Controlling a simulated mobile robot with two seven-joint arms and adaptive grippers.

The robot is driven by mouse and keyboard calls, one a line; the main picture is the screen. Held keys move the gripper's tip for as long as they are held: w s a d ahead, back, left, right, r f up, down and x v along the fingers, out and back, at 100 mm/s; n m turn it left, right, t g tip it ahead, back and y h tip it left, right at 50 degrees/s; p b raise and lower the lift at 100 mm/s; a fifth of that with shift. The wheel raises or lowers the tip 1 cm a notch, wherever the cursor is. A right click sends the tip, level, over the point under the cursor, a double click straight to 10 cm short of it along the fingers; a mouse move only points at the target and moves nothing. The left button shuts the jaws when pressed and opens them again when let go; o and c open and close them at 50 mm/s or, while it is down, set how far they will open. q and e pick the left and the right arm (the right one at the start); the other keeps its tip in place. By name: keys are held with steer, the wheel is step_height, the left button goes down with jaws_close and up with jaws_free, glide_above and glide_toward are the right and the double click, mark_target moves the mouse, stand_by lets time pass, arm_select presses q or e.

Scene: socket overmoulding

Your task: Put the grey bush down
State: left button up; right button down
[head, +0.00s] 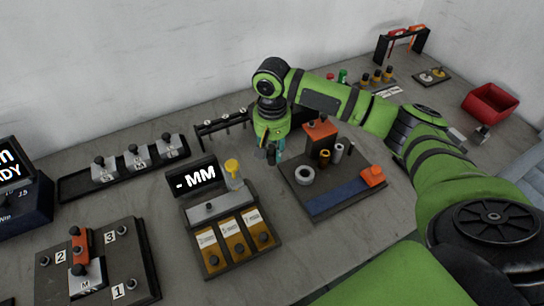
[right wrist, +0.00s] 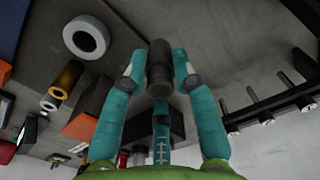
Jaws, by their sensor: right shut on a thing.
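My right gripper (head: 271,157) is over the bench, between the MM gauge box and the dark tray (head: 318,213). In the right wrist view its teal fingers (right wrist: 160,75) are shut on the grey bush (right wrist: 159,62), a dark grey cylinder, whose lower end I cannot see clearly. In the head view the fingers mostly hide the bush. My left gripper is not in view.
The tray holds a white ring (head: 304,175), a brass bush (head: 324,158), other small cylinders and an orange block (head: 372,175). The MM gauge box (head: 205,205) stands at left. A black rack (head: 222,124) stands behind. Bare bench lies between.

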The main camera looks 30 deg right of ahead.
mark_target(272, 159)
steer(key=shift+f+p, duration=0.3)
steer(key=shift+f, duration=1.65)
steer(key=shift+f, duration=0.1)
steer(key=c, duration=1)
jaws_free()
